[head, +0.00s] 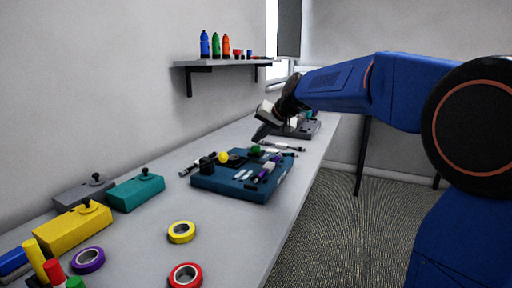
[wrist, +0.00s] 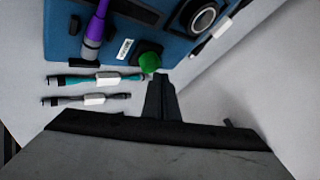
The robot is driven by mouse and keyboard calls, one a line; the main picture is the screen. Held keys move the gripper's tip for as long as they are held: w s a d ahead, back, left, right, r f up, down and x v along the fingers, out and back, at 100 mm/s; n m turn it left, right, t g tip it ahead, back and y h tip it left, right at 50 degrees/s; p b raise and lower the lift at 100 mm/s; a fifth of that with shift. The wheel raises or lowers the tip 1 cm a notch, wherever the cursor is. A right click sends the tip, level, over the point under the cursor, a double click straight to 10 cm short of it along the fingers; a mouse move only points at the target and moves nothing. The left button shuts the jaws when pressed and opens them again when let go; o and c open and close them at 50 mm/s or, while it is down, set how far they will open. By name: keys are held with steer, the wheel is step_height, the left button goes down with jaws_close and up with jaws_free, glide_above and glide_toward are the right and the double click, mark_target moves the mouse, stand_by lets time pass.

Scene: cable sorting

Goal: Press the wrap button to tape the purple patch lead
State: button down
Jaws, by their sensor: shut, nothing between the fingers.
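The blue wrapping board (head: 232,192) lies on the bench. The purple patch lead (head: 268,168) lies on its right part, and in the wrist view the lead (wrist: 95,32) runs up out of the picture. A green button (wrist: 150,62) sits on a black base at the board's edge, near the lead's end; it also shows in the head view (head: 255,150). My gripper (wrist: 160,82) is shut and empty. Its tips are right beside the green button in the wrist view. I cannot tell whether they touch it. In the head view my gripper (head: 260,132) is just above the button.
A teal lead (wrist: 112,78) and a grey lead (wrist: 72,101) lie just off the board. Yellow (head: 181,232), red (head: 185,275) and purple (head: 88,260) tape rolls lie nearer. Yellow (head: 72,230) and teal (head: 135,190) boxes stand at the left. A shelf (head: 220,63) holds bottles.

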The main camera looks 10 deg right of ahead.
mark_target(258, 147)
steer(key=shift+f, duration=0.6)
stand_by(0.7)
steer(key=shift+r, duration=1.1)
step_height(258, 147, up, 6)
stand_by(0.6)
stand_by(0.5)
